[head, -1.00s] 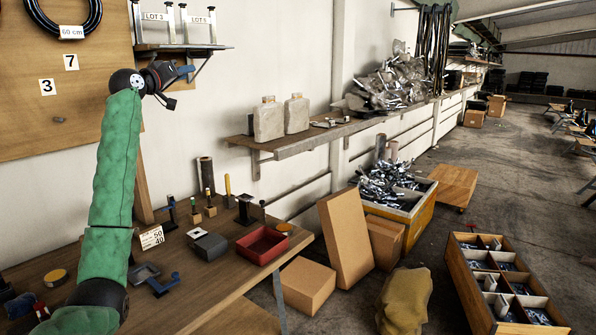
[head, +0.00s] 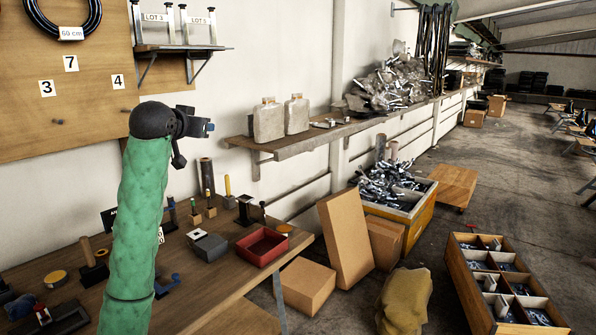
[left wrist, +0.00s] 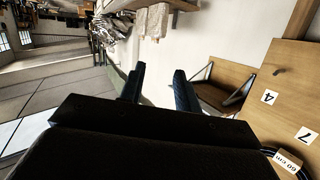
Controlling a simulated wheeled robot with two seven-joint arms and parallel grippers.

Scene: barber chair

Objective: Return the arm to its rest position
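My left arm, in a green sleeve (head: 140,220), rises over the workbench in the head view. Its dark gripper (head: 208,127) points right, in the air in front of the white wall, left of the wall shelf and below the small bracket shelf. In the left wrist view the two fingers of my left gripper (left wrist: 158,75) stand apart with nothing between them, so it is open and empty. My right gripper is in neither view.
The workbench (head: 220,287) below holds a red tray (head: 262,246), a grey block (head: 208,246) and several upright tools. The wall shelf (head: 290,147) carries two pale canisters. A numbered wooden board (head: 30,125) is at left. Cardboard boxes (head: 343,237) stand right of the bench.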

